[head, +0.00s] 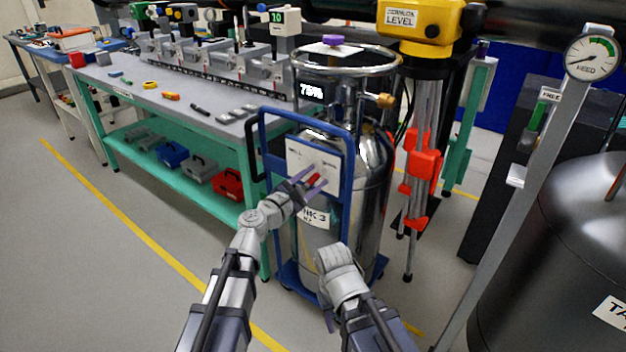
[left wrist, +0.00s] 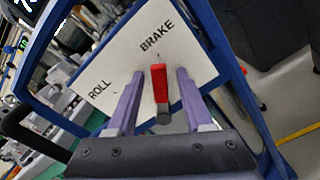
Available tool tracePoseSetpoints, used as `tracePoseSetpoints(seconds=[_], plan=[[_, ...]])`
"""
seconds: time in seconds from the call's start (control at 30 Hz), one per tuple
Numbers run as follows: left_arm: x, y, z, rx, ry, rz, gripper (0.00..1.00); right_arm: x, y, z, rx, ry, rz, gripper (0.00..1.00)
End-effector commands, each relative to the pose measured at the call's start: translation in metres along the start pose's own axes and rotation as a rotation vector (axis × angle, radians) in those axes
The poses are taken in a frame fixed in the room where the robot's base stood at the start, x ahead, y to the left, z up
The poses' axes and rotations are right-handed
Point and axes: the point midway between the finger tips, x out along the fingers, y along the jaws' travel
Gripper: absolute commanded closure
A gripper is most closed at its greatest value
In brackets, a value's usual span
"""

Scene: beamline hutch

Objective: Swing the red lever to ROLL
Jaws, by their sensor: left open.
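The red lever (left wrist: 159,84) is on a white plate (left wrist: 108,72) marked ROLL and BRAKE. In the left wrist view it lies below the word BRAKE, with ROLL farther left. In the head view the lever (head: 314,180) shows small at the bottom of the plate (head: 304,158), on the blue cart frame (head: 346,180). My left gripper (left wrist: 160,75) is open, its two purple fingers on either side of the lever with visible gaps. It also shows in the head view (head: 304,182). My right gripper (head: 328,319) hangs low, mostly hidden behind its own wrist.
The cart carries a steel tank (head: 372,205) with a ring on top. A teal-framed bench (head: 200,105) stands to the left. A red-clamped tripod (head: 422,165) and a dark tank (head: 560,240) stand to the right. Floor at the front left is clear.

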Motion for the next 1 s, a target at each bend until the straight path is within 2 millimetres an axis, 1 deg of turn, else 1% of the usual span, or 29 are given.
tracePoseSetpoints(seconds=[0.13, 0.5, 0.57, 0.6, 1.0], plan=[[-0.0007, -0.0002, 0.0001, 0.000, 0.000, 0.000, 0.50, 0.0000, 0.0000, 0.0000, 0.000, 0.000, 0.000, 0.50], [-0.0009, -0.0002, 0.0001, 0.000, 0.000, 0.000, 0.92, 0.0000, 0.0000, 0.0000, 0.000, 0.000, 0.000, 0.50], [-0.0009, -0.0002, 0.0001, 0.000, 0.000, 0.000, 0.98, 0.0000, 0.0000, 0.0000, 0.000, 0.000, 0.000, 0.50], [-0.0009, -0.0002, 0.0001, 0.000, 0.000, 0.000, 1.00, 0.0000, 0.0000, 0.0000, 0.000, 0.000, 0.000, 0.50], [-0.0010, -0.0003, 0.0001, 0.000, 0.000, -0.001, 1.00, 0.0001, 0.0000, 0.0000, 0.000, 0.000, 0.000, 0.50]])
